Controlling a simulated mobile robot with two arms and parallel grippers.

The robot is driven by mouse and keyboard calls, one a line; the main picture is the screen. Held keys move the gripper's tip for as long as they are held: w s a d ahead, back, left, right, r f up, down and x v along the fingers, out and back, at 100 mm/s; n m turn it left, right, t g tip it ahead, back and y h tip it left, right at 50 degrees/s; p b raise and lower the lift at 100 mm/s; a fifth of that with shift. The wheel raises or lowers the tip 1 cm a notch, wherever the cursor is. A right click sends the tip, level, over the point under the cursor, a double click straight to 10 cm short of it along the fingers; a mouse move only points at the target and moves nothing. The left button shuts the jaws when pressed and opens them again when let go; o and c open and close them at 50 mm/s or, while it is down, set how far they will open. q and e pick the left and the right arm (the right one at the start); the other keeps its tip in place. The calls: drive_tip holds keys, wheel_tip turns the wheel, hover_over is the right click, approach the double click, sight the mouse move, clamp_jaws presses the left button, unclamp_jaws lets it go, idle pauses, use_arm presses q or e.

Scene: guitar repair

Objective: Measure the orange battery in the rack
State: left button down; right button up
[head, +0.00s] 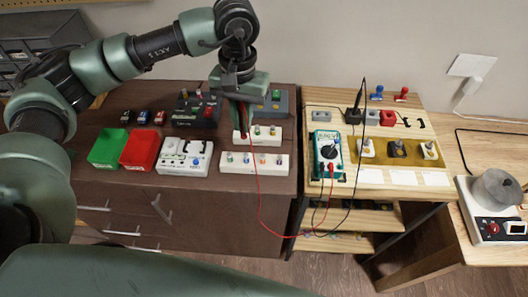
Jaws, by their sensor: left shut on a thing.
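My left gripper (241,122) points down over the back white rack (241,138). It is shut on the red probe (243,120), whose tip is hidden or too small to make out. A front white rack (226,169) holds several small coloured cells; one looks orange (263,160), though the colours are hard to tell. The teal multimeter (327,153) stands to the right on the light wooden bench. A red lead (258,200) hangs from it to my left gripper. A black lead (353,180) runs from it to a stand at the back. My right gripper is out of view.
A green bin (108,149), a red bin (138,150) and a white tester box (185,157) stand left of the racks. Several pedals stand behind. The light bench (400,184) holds small switches on a yellow strip. A grey pot-like device (496,189) is far right.

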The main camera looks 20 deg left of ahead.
use_arm(q)
drive_tip(key=shift+w+d+f, duration=0.2)
drive_tip(key=shift+d+f, duration=0.55)
drive_tip(key=shift+f, duration=0.05)
drive_tip(key=shift+w+d+f, duration=0.2)
drive_tip(key=shift+d+f, duration=0.5)
drive_tip(key=shift+f, duration=0.1)
drive_tip(key=shift+w+d+f, duration=0.2)
drive_tip(key=shift+d+f, duration=0.55)
drive_tip(key=shift+f, duration=0.05)
drive_tip(key=shift+b, duration=0.8)
drive_tip(key=shift+f+b, duration=0.6)
drive_tip(key=shift+b, duration=0.1)
idle(0.4)
drive_tip(key=shift+b, duration=0.35)
idle(3.3)
